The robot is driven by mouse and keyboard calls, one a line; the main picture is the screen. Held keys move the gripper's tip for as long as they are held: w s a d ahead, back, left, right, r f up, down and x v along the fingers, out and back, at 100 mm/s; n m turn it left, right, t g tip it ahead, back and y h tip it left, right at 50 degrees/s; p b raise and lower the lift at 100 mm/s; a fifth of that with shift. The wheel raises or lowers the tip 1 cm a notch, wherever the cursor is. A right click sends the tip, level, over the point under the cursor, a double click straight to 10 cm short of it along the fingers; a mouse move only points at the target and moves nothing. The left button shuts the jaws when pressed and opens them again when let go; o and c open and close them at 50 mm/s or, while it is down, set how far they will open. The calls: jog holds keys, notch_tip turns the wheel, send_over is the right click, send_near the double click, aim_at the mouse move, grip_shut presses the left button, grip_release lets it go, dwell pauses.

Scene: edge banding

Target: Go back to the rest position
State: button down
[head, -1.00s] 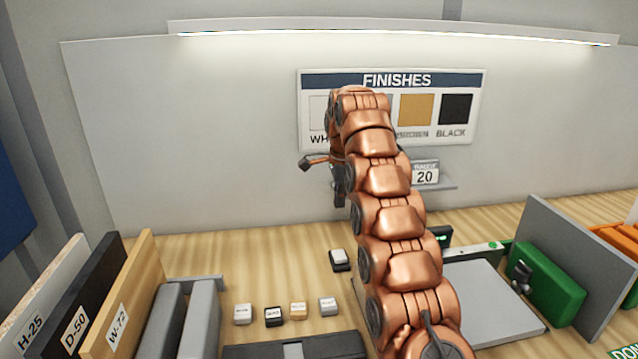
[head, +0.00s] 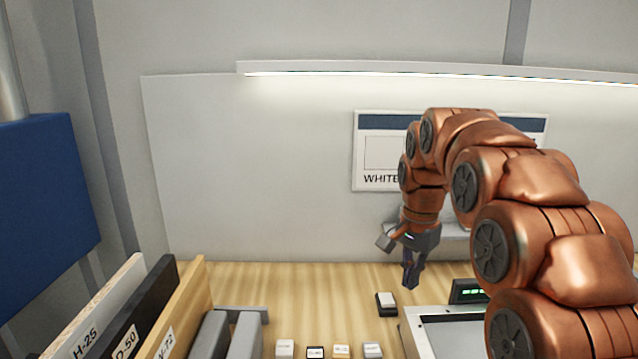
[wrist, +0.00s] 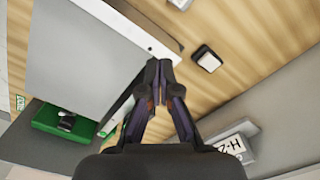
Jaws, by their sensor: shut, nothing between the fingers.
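My gripper (head: 411,277) hangs at the end of my copper arm in the head view, pointing down above the back of the wooden bench. In the wrist view my gripper (wrist: 160,68) has its two dark fingertips together, with nothing between them. It is above the bench, near the edge of a grey flat plate (wrist: 85,60). A small dark block with a white top (head: 387,303) lies on the bench below and left of the gripper in the head view; it also shows in the wrist view (wrist: 207,59).
Upright boards H-25 (head: 95,325), D-50 (head: 140,318) and W-72 (head: 185,310) stand at the left. Several small labelled blocks (head: 341,351) lie along the front. A finishes sign (head: 380,150) hangs on the back wall. A green box (wrist: 60,125) shows in the wrist view. Bare bench lies between.

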jog(key=s+f+n, duration=0.3)
jog(key=s+f, duration=0.1)
jog(key=s, duration=0.7)
jog(key=s+f+n+g, duration=0.1)
jog(key=s+f+n, duration=0.2)
jog(key=s, duration=0.9)
jog(key=s+f+n, duration=0.4)
jog(key=s, duration=0.8)
jog(key=shift+s+f+g, duration=0.2)
jog(key=shift+f+g, duration=0.1)
jog(key=shift+g, duration=0.1)
